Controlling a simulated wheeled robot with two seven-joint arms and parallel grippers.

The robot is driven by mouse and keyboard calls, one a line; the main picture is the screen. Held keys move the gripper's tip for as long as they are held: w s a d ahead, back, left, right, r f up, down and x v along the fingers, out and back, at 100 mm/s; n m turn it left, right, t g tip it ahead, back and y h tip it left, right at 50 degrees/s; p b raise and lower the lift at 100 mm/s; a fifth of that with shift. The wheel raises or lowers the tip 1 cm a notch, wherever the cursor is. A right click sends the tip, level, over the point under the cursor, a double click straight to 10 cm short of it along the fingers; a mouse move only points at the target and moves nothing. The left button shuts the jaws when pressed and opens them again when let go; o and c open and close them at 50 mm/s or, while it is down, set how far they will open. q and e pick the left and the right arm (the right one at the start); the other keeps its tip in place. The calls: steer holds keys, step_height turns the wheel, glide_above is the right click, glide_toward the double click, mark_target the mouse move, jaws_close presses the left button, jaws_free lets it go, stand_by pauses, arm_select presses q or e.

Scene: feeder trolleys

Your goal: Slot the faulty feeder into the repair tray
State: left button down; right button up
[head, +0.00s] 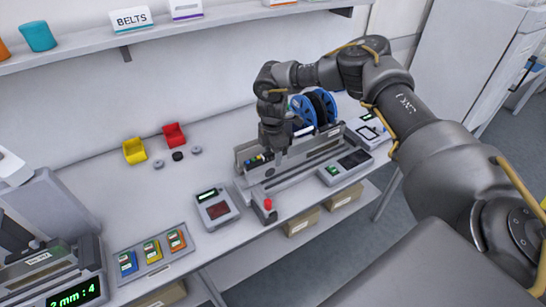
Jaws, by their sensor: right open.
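My right gripper (274,150) points down at the left part of a long grey holder (295,172) on the bench. Its jaws are open, close to a dark feeder part with small green and yellow details (258,160). I cannot tell whether they touch it. Blue reels (315,108) stand upright behind the holder, partly hidden by my right wrist. I cannot tell which feeder is faulty, nor whether this holder is the repair tray. My left gripper is out of view.
A tray of coloured pieces (130,251) and a counter (75,296) are front left.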

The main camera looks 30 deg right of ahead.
step_height(320, 180, up, 9)
steer(key=b, duration=0.2)
steer(key=shift+f+b, duration=0.1)
steer(key=shift+b, duration=0.2)
steer(key=shift+r, duration=0.45)
